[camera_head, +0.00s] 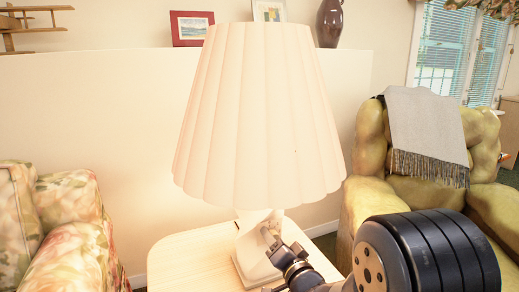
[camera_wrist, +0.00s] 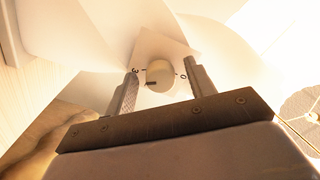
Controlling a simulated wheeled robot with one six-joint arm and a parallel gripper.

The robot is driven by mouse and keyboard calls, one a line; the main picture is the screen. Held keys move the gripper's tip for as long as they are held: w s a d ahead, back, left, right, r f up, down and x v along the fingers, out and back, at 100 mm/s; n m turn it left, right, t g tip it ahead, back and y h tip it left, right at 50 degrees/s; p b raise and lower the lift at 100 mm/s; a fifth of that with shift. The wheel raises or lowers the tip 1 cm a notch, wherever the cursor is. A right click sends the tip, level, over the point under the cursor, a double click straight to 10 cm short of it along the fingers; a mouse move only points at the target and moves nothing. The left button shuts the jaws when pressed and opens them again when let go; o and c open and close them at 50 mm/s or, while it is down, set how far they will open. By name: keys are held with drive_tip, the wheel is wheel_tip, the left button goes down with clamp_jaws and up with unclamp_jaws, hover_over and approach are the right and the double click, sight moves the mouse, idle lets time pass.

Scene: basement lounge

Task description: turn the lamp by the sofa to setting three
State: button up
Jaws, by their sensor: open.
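The lamp (camera_head: 262,120) has a pale pleated shade and a white base (camera_head: 252,262) on a light wood side table (camera_head: 185,262), beside a floral sofa (camera_head: 62,235). In the wrist view, a round cream knob (camera_wrist: 160,72) sits on a pale plate of the lamp (camera_wrist: 172,48). A "3" shows left of the knob and a "0" right of it. A short dark line on the knob lies at its lower left; the setting it marks is unclear. My gripper (camera_wrist: 162,76) is open, one finger on each side of the knob, with visible gaps. In the head view my gripper (camera_head: 270,238) is under the shade, by the base.
A yellow-green armchair (camera_head: 360,205) with a grey throw (camera_head: 425,130) stands at the right. A ledge behind the lamp holds a red-framed picture (camera_head: 191,28), a dark vase (camera_head: 329,24) and a wooden model plane (camera_head: 30,22). The shade hangs close above my gripper.

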drive_tip(key=s+d+n+p, duration=0.2)
drive_tip(key=s+d+n, duration=0.2)
drive_tip(key=s+n, duration=0.6)
drive_tip(key=shift+d+p, duration=0.15)
drive_tip(key=shift+p, duration=0.15)
idle(2.2)
